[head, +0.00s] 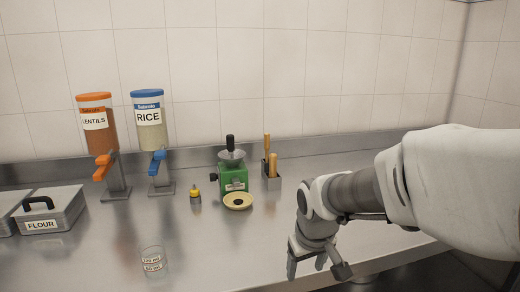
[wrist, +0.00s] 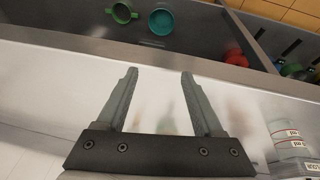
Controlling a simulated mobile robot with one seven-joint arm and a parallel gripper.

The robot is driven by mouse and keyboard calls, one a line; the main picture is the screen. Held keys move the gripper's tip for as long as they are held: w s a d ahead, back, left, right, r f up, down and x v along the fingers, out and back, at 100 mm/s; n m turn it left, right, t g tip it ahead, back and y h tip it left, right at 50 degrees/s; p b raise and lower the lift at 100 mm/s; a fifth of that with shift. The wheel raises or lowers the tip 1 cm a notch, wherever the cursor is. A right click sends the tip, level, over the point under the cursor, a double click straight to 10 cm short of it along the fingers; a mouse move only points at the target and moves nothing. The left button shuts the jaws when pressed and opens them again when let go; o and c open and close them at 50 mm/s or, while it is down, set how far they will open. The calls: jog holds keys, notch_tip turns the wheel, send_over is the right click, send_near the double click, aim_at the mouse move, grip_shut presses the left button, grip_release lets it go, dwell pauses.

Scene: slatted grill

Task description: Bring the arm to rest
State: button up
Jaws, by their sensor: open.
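My arm reaches in from the right side of the head view, over the front right of the steel counter (head: 215,225). My gripper (head: 317,268) hangs at its end, near the counter's front edge. In the wrist view my gripper (wrist: 159,75) shows both grey fingers spread apart, with nothing between them. I cannot tell from these frames whether the arm is moving.
A clear measuring cup (head: 154,262) stands at the front of the counter. The middle counter is clear.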

jog(key=s+d+r+m+t+b, duration=0.1)
jog(key=s+d+r+m+b, duration=0.1)
jog(key=s, duration=0.7)
jog(key=s+d+r+m+t+b, duration=0.1)
jog(key=s+d+m+b, duration=0.15)
jog(key=s, duration=0.55)
notch_tip(320, 180, up, 16)
jog(key=p, duration=1.6)
jog(key=shift+n, duration=0.45)
